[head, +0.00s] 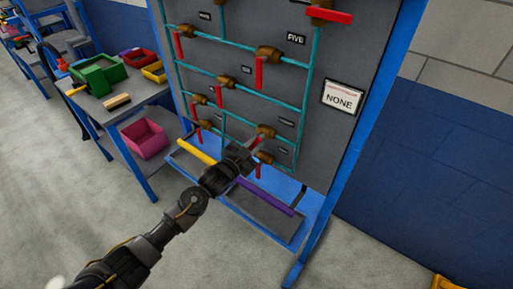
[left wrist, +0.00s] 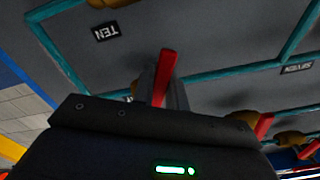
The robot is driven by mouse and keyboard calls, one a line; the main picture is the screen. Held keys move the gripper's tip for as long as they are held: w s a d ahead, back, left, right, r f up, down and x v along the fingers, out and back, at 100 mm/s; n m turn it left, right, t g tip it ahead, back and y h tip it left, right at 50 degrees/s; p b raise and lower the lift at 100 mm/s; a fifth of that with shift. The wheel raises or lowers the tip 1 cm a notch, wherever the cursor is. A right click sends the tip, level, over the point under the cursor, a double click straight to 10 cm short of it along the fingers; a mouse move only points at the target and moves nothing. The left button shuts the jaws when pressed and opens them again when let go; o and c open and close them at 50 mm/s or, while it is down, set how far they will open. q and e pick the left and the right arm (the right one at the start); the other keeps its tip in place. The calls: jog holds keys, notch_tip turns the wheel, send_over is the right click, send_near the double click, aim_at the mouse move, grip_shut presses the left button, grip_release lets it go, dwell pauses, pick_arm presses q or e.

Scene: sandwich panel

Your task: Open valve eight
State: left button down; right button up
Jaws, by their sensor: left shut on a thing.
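The grey panel (head: 232,40) carries teal pipes with several brass valves and red lever handles. My left gripper (head: 250,148) reaches to the lower right of the panel, beside a brass valve (head: 266,131). It is shut on a red handle, which shows between the fingers in the left wrist view (left wrist: 165,72). The handle is partly hidden by the gripper. Another valve (head: 265,157) with a red handle (head: 258,172) sits just below. A TEN label (left wrist: 106,32) and a SEVEN label (left wrist: 297,68) show in the left wrist view; I cannot read an eight label. My right gripper is not in view.
A low shelf below the panel has a yellow bar (head: 196,152) and a purple bar (head: 266,198). A blue post (head: 362,130) bounds the panel on the right. A table at left holds green bins (head: 97,76). A sign reads NONE (head: 341,98).

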pick_arm(q)
jog(key=c, duration=1.4)
grip_release()
jog(key=b+v, duration=0.2)
jog(key=v, duration=0.8)
jog(key=shift+s+a, duration=0.25)
jog(key=shift+a, duration=0.05)
jog(key=shift+c, duration=0.2)
